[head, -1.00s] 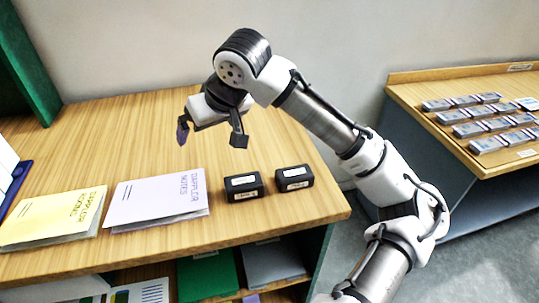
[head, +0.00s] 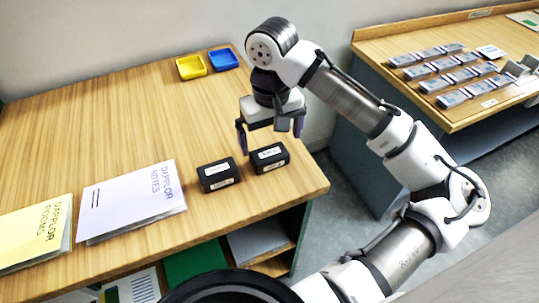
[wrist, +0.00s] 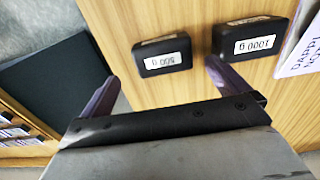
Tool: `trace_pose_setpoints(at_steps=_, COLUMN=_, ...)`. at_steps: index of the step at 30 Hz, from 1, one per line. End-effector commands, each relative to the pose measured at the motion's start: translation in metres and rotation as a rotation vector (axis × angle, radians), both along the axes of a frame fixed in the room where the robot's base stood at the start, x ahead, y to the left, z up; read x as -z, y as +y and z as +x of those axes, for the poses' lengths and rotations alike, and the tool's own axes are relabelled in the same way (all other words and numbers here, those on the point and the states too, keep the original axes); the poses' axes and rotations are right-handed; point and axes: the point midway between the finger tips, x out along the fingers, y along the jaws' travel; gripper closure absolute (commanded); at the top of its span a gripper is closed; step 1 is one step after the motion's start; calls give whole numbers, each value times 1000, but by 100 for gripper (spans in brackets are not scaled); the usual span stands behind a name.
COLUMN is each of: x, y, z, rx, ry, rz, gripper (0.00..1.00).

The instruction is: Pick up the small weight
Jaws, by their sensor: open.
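Two black block weights with white labels sit side by side near the table's front right corner. The small weight (head: 277,160), on the right in the head view, reads 500 g in the wrist view (wrist: 163,57). The large weight (head: 215,177), to its left, reads 1000 g in the wrist view (wrist: 250,38). My gripper (head: 270,134) is open and empty, pointing down above and just behind the small weight. In the wrist view its fingers (wrist: 161,78) appear on either side of the small weight; I see no contact.
A purple-white notes booklet (head: 130,201) and a yellow booklet (head: 35,232) lie left of the weights. A yellow tray (head: 191,67) and a blue tray (head: 223,59) sit at the back. A second table (head: 400,52) with rows of grey items stands right.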

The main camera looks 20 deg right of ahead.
Motion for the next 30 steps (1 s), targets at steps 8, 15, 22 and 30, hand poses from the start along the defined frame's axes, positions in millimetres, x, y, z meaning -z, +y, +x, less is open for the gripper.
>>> trace_pose_setpoints(at_steps=8, x=27, y=4, z=-4, rx=0, ry=2, rz=0, gripper=0)
trace_pose_setpoints(at_steps=15, x=53, y=5, z=-3, rx=-1, ry=1, rz=0, gripper=0)
trace_pose_setpoints(at_steps=22, x=54, y=5, z=-3, rx=-1, ry=0, rz=0, gripper=3)
trace_pose_setpoints(at_steps=30, x=53, y=5, z=-3, rx=-1, ry=-1, rz=0, gripper=38)
